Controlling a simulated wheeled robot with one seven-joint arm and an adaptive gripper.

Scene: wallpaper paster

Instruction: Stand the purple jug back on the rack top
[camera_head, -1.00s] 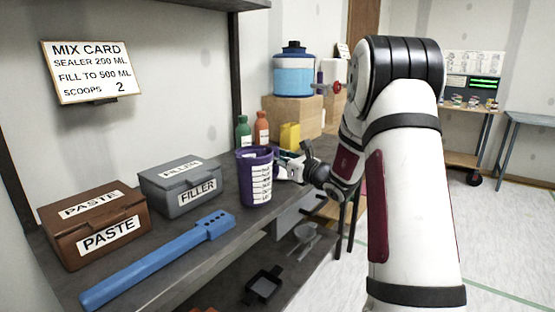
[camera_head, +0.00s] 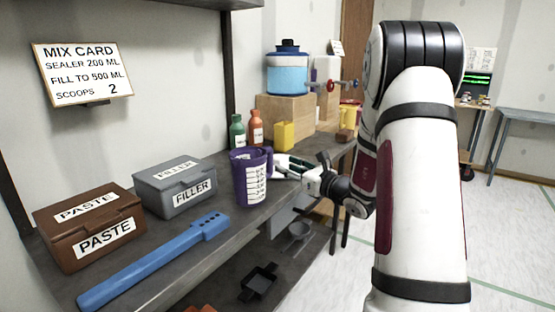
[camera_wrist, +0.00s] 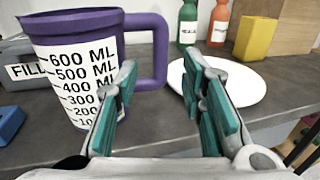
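The purple jug (camera_head: 241,183) stands upright on the dark rack top (camera_head: 205,250), near its front edge. Its white scale faces the front, and its handle points right. In the wrist view the jug (camera_wrist: 75,75) fills the left side. My gripper (camera_head: 283,165) is just right of the jug. It is open and empty: its teal-padded fingers (camera_wrist: 160,80) are apart, with the jug's handle showing between and beyond the left fingertip. I cannot tell whether the left finger touches the jug.
A white plate (camera_wrist: 240,82) lies behind my right finger. A green bottle (camera_head: 237,133), orange bottle (camera_head: 255,130) and yellow container (camera_head: 284,136) stand behind. The filler box (camera_head: 175,192), paste box (camera_head: 88,232) and blue tool (camera_head: 155,262) lie left.

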